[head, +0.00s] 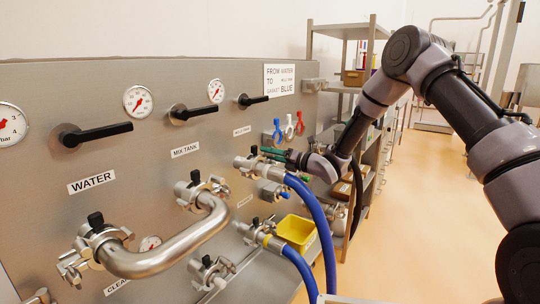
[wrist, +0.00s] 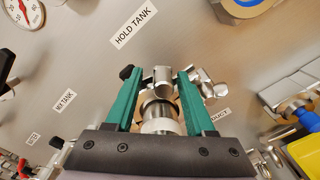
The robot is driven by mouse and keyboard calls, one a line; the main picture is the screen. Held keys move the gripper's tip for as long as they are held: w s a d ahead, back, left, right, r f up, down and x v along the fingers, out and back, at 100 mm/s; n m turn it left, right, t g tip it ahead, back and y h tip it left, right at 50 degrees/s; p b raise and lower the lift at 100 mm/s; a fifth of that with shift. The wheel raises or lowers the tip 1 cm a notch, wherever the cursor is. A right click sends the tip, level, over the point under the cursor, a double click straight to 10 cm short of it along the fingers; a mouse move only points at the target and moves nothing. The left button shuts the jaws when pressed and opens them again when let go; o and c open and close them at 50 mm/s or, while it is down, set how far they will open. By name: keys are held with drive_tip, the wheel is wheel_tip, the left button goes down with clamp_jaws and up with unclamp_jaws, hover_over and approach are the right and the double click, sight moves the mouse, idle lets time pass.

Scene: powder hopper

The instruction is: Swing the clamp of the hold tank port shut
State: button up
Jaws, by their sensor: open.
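The hold tank port (head: 246,163) sticks out of the steel panel, with a metal hose end and blue hose (head: 325,240) running down from it. In the wrist view its clamp (wrist: 162,80) lies below the HOLD TANK label (wrist: 133,27). A black knob (wrist: 127,73) is at its left, and a metal arm with a fastener (wrist: 207,86) stands out at its right. A metal collar and pale ring (wrist: 160,127) show nearer me. My gripper (wrist: 161,74) is open, its green fingers on either side of the fitting; I cannot tell if they touch. Its body hides the hose there.
A bent steel pipe (head: 165,255) joins two ports on the left. Below are a second blue hose (head: 300,272) and a yellow bin (head: 296,231). Coloured clips (head: 288,128) hang above my gripper.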

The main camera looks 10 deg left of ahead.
drive_tip(key=v, duration=0.9)
